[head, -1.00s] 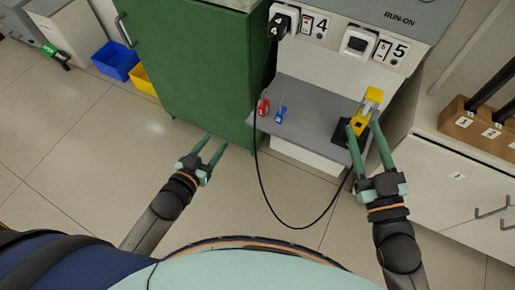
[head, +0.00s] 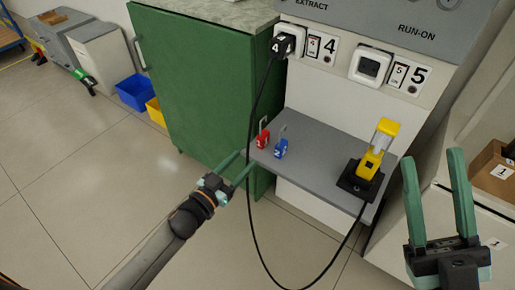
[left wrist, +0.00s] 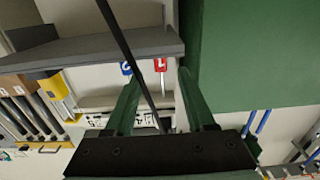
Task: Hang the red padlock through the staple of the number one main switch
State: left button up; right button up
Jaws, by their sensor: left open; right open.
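The red padlock (head: 263,140) stands at the left edge of the grey shelf (head: 318,163), shackle up. A blue padlock (head: 281,150) stands just right of it. My left gripper (head: 247,160) is open and empty, its fingertips close to the shelf's left corner, on the padlock side. In the left wrist view the red padlock (left wrist: 160,65) shows between the open fingers, apart from them, and the blue padlock (left wrist: 126,68) is beside it. My right gripper (head: 432,158) is open and empty, right of the shelf. The number one main switch and its staple are not in view.
A black cable (head: 249,190) hangs from plug 4 past the shelf's left end, near my left gripper. A yellow device (head: 376,147) on a black base stands at the shelf's right. A green cabinet (head: 195,85) is left. Sockets 4 and 5 are above.

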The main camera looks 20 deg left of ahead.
aim_at(260, 136)
pick_arm(q)
jog(key=shift+b+x, duration=1.2)
jog(key=shift+x, duration=3.8)
jog(key=shift+f, duration=0.1)
jog(key=shift+c, duration=0.3)
grip_shut()
jog(key=shift+p, duration=0.3)
jog(key=shift+r+p, duration=1.55)
jog(key=shift+p, duration=0.05)
